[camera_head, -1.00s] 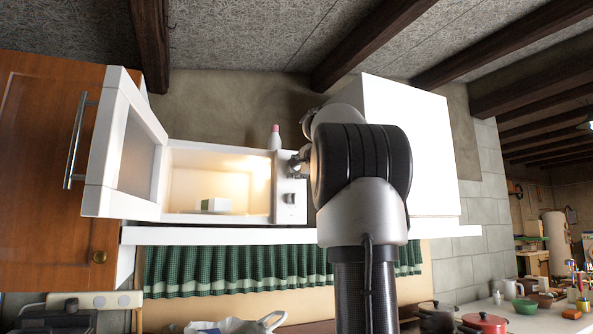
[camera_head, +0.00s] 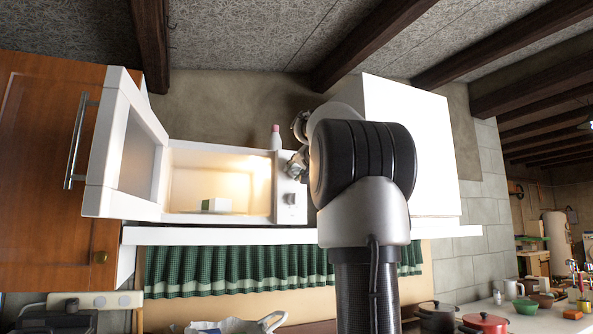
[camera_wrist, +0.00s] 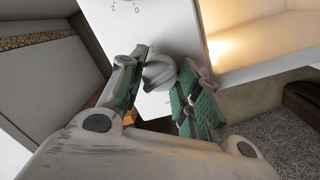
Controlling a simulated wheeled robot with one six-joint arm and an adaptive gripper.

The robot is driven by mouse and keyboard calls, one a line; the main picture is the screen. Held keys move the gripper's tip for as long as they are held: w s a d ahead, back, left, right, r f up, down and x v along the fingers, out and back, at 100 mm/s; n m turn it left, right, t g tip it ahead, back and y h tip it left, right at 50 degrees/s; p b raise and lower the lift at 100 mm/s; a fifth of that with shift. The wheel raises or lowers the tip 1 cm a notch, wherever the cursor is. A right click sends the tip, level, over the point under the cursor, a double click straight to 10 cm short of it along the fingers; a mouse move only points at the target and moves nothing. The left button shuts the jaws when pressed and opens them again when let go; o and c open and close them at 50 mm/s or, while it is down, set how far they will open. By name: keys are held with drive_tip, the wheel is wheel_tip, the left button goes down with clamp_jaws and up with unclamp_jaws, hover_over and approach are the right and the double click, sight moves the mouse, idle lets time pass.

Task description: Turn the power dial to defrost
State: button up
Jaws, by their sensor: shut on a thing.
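The white microwave (camera_head: 275,218) stands on a shelf with its door open and its inside lit. Its control panel (camera_head: 284,214) is to the right of the opening. A lower dial (camera_head: 291,198) shows on the panel. My gripper (camera_head: 296,166) is at the upper part of the panel and covers the upper dial there. In the wrist view my gripper (camera_wrist: 161,68) has its green-padded fingers on both sides of a grey dial (camera_wrist: 160,74), shut on it. Printed marks show on the panel above the dial. I cannot read the dial's setting or a defrost mark.
The open microwave door (camera_head: 125,150) stands out to the left. A small white-and-green box (camera_head: 216,205) lies inside the microwave. A white cabinet (camera_head: 415,140) is close on the right of my arm.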

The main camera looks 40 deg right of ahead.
drive_tip(key=shift+f+n, duration=0.15)
drive_tip(key=shift+n, duration=0.85)
drive_tip(key=o, duration=1.1)
drive_tip(key=shift+c, duration=0.2)
drive_tip(key=v, duration=1.2)
drive_tip(key=shift+a, duration=0.15)
